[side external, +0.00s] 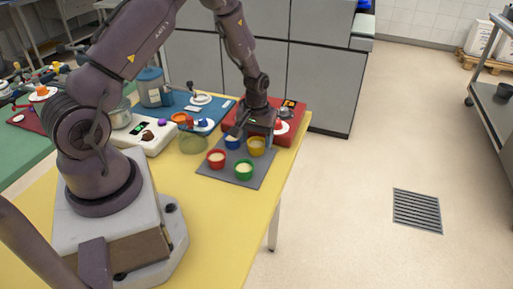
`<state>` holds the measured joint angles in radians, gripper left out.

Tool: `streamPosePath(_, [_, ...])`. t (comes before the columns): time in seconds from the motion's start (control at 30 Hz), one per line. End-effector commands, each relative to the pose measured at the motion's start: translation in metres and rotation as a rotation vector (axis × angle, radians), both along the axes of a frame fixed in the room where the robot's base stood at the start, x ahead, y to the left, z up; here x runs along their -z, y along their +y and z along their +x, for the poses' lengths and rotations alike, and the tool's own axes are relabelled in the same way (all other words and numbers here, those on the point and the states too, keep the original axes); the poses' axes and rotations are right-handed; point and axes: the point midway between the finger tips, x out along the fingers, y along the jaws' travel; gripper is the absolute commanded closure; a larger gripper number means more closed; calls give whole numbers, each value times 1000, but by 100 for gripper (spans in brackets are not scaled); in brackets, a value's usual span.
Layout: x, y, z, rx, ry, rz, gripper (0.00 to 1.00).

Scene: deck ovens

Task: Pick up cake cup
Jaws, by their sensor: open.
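Several small cake cups with pale filling stand on a grey mat (222,178) on the yellow table. The red cup (216,159) is at the front left and the green cup (244,171) at the front right. The blue cup (232,143) is at the back left and the yellow cup (256,147) at the back right. My gripper (249,136) is open and points down at the back row, close to the blue and yellow cups. The small view does not show whether it touches either one. Its fingertips are hard to make out.
A red box (293,122) stands behind the mat. A clear bowl (193,143) and a white device (146,137) are to the left. The yellow table (220,215) is bare in front of the grey mat.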

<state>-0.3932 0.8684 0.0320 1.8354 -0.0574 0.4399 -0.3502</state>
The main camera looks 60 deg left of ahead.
Motion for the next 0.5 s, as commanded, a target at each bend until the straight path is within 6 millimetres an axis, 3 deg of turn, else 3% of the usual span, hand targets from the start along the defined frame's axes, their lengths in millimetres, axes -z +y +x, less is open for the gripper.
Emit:
streamPosePath(0.13, [17,0,0,1,1,0,34])
streamPosePath(0.4, [19,0,1,1,-2,1,34])
streamPosePath(0.5, [19,0,1,1,-2,1,57])
